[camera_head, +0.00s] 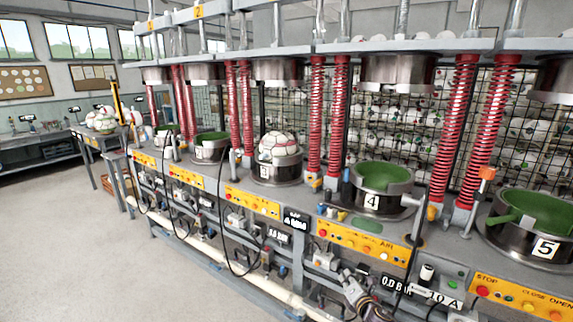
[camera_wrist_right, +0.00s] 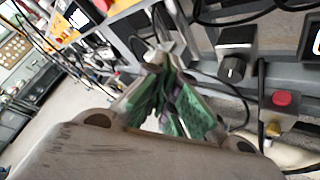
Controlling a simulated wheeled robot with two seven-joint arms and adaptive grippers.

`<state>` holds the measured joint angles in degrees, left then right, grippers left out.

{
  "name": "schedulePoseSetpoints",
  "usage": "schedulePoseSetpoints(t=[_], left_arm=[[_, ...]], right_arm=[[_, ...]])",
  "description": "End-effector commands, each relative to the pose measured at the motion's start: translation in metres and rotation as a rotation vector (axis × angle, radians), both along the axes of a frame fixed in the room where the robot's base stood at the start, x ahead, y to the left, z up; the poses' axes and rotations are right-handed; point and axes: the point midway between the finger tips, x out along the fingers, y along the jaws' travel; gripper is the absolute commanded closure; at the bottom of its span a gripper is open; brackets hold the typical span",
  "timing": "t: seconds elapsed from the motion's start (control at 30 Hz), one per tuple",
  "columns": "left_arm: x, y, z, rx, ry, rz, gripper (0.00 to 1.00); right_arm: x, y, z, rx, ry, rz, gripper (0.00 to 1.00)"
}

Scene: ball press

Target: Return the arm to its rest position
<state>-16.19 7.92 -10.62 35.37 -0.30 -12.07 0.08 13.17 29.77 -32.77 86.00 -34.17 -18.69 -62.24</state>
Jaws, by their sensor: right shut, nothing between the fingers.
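My right gripper (camera_head: 354,283) is low at the bottom of the head view, in front of the press bench and below the control panel of press 4 (camera_head: 380,178). In the right wrist view its green-padded fingers (camera_wrist_right: 172,78) are shut with nothing held between them. A bench leg and cables are just beyond the fingertips. My left gripper is not in view.
The bench carries a row of presses. A ball (camera_head: 278,146) sits in press 3; presses 4 and 5 (camera_head: 533,252) show empty green bowls. A black knob (camera_wrist_right: 233,68) and red button (camera_wrist_right: 283,98) are close right of the gripper. Open floor (camera_head: 70,240) lies left.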

Motion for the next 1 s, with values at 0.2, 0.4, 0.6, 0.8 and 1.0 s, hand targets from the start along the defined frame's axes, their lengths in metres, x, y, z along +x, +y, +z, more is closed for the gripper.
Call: schedulePoseSetpoints(t=[0.2, 0.4, 0.6, 0.8, 1.0], left_arm=[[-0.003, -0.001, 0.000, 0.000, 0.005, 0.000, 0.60], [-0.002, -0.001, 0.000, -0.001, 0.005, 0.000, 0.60], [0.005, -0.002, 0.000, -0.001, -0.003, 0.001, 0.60], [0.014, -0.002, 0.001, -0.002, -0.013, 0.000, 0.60], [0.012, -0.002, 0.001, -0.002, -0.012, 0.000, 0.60]], right_arm=[[-0.030, -0.032, -0.095, 0.222, 0.180, -0.144, 1.00], [-0.071, -0.057, -0.175, 0.417, 0.323, -0.295, 1.00], [-0.123, -0.077, -0.249, 0.596, 0.448, -0.460, 1.00], [-0.186, -0.092, -0.315, 0.761, 0.555, -0.638, 1.00], [-0.256, -0.102, -0.374, 0.912, 0.643, -0.830, 1.00]])
